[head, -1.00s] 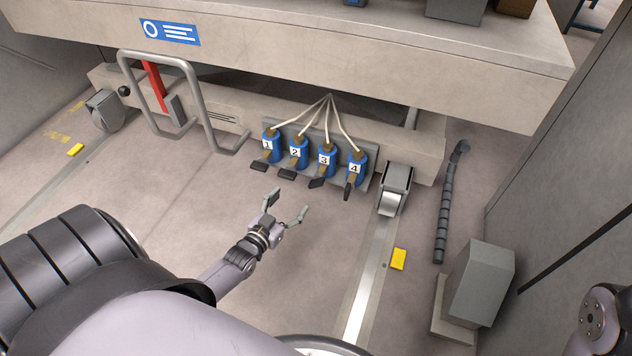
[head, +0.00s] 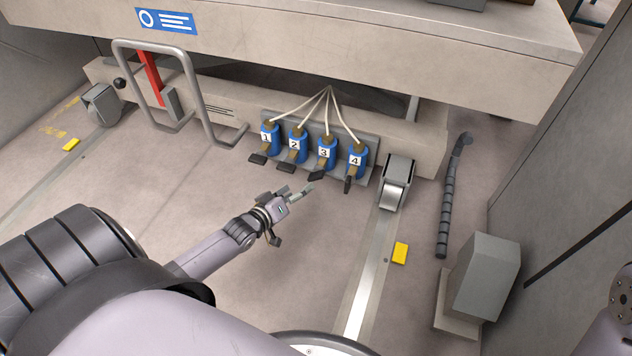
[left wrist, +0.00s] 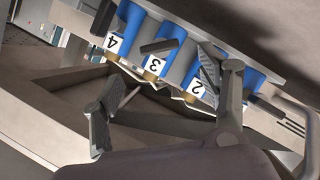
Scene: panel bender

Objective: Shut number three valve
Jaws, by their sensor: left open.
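The number three valve (head: 327,155) is blue with a brass stem and a dark handle (head: 317,175) jutting out toward the lower left. It is third from the left in a row of numbered valves on a grey plate. My left gripper (head: 298,192) is open, just below and left of that handle, and no contact shows. In the left wrist view the picture is upside down; valve three (left wrist: 152,66) and its handle (left wrist: 159,46) appear between the spread fingers of my left gripper (left wrist: 152,100). The right gripper is out of view.
Valve one (head: 268,137), valve two (head: 297,146) and valve four (head: 356,160) stand close beside it. White hoses rise from the valves under the overhanging machine beam (head: 400,50). A grey roller bracket (head: 397,180) is at right.

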